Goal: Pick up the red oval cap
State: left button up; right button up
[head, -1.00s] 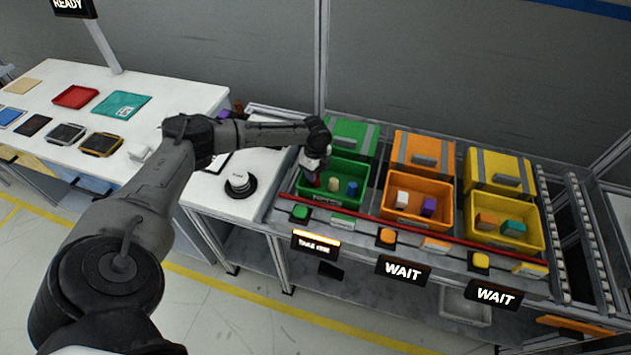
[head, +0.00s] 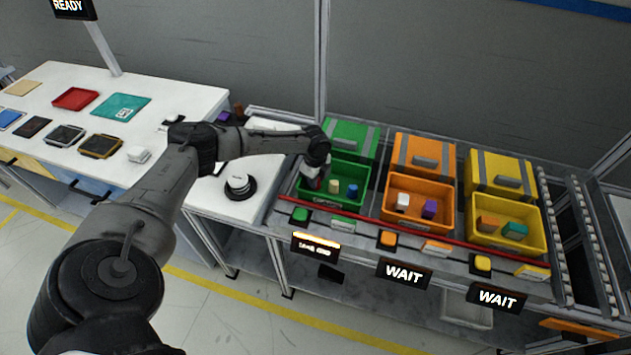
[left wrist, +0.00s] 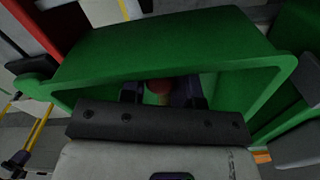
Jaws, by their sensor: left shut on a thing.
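The red oval cap (left wrist: 159,86) shows in the left wrist view between the two dark fingers of my left gripper (left wrist: 160,94). The gripper is shut on it, inside the green bin (head: 357,198). In the head view my left gripper (head: 314,181) reaches into the left side of that bin and mostly hides the cap. A tan piece (head: 335,187) and a blue cylinder (head: 352,190) stand in the bin to the right of the gripper. My right gripper is not in view.
An orange bin (head: 414,217) and a yellow bin (head: 503,239) stand to the right with blocks in them. A red rail (head: 400,232) runs along the front of the bins. A white table (head: 60,95) with flat parts is at the left.

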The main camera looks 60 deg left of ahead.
pick_arm(q)
jog(key=shift+r, duration=0.1)
jog(key=r, duration=0.1)
jog(key=r+p, duration=0.1)
jog(key=r, duration=0.1)
jog(key=d+r, duration=0.1)
jog(key=shift+w+r+p, duration=0.25)
jog(key=shift+r+p, duration=0.05)
jog(key=shift+r, duration=0.05)
jog(key=w+d+r+p, duration=0.1)
jog(key=w+d+r, duration=0.3)
jog(key=d, duration=0.6)
jog(key=shift+r+p, duration=0.4)
jog(key=shift+r, duration=0.65)
